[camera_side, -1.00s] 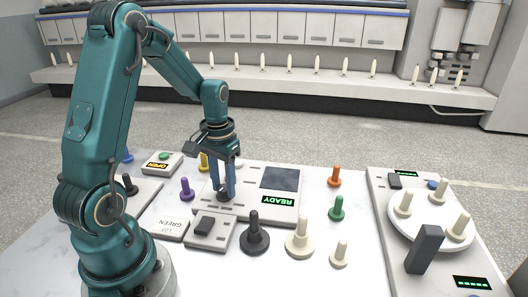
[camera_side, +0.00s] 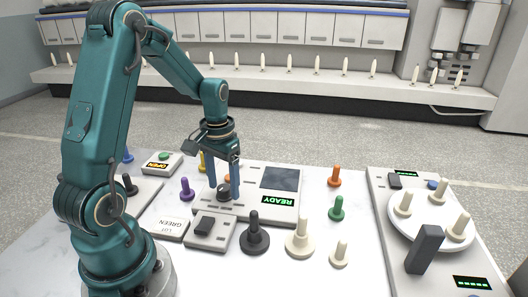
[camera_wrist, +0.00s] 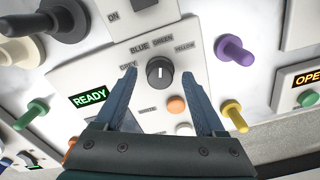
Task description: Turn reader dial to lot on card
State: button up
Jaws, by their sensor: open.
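The reader dial is a dark round knob (camera_wrist: 160,72) on a light panel, ringed by colour words including BLUE, GREEN, YELLOW and GREY. It carries a pale pointer mark; in the wrist view the mark lies toward the BLUE and GREEN side, but I cannot tell exactly which word it meets. My gripper (camera_wrist: 162,72) is open, its blue fingers on either side of the dial and apart from it. In the side view my gripper (camera_side: 224,195) stands over the reader (camera_side: 262,211). The lot card (camera_side: 169,226) reads LOT GREEN. A READY display (camera_side: 278,200) is lit green.
Near the dial are an orange button (camera_wrist: 176,104) and a white button (camera_wrist: 185,129). Purple (camera_side: 187,190), black (camera_side: 254,236), cream (camera_side: 299,240) and green (camera_side: 337,209) bobbins stand around the reader. A switch box (camera_side: 209,231) sits in front; a round plate (camera_side: 432,234) is at right.

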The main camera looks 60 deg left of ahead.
aim_at(224, 187)
notch_tip(224, 187, up, 5)
jog(key=shift+f, duration=0.1)
dwell(0.4)
jog(key=s+d+r+m+t, duration=0.2)
jog(key=s+d+r, duration=0.2)
jog(key=d, duration=0.3)
jog(key=s+d+r+m+t, duration=0.2)
jog(key=s+d+r+t, duration=0.1)
jog(key=d, duration=0.5)
jog(key=shift+s+r+t, duration=0.3)
jog(key=shift+s+r, duration=0.1)
jog(key=shift+s, duration=0.1)
